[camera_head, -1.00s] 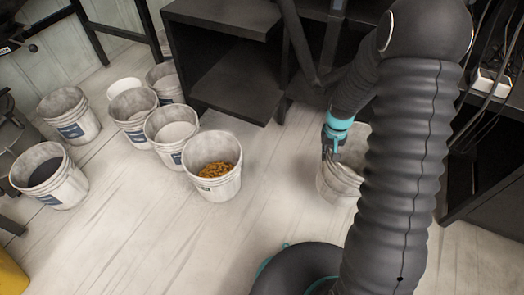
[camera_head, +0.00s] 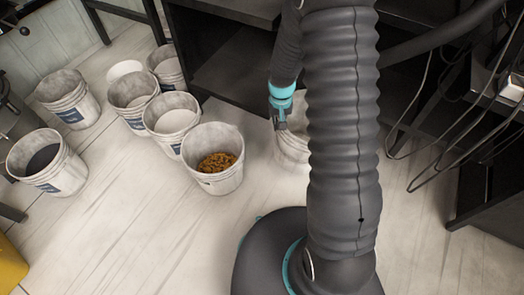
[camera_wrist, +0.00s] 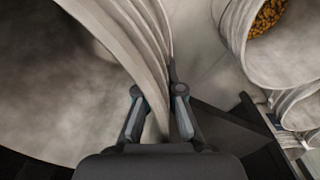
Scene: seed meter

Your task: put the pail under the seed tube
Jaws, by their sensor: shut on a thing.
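My gripper (camera_head: 279,122) is shut on the rim of a whitish pail (camera_head: 292,150), partly hidden behind my arm in the head view. In the wrist view, the fingers of my gripper (camera_wrist: 158,100) close on the wall of this pail (camera_wrist: 125,30). The visible inside of the pail looks empty. It stays close to upright, near the dark cabinet; I cannot tell whether it touches the floor. I cannot make out the seed tube for certain in either view.
A pail with orange-brown pellets (camera_head: 225,182) stands just left of the held pail. Several more pails, one holding dark contents (camera_head: 44,162), stand further left. A dark open cabinet (camera_head: 225,82) is behind. Loose cables (camera_head: 445,135) hang at right. The front floor is clear.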

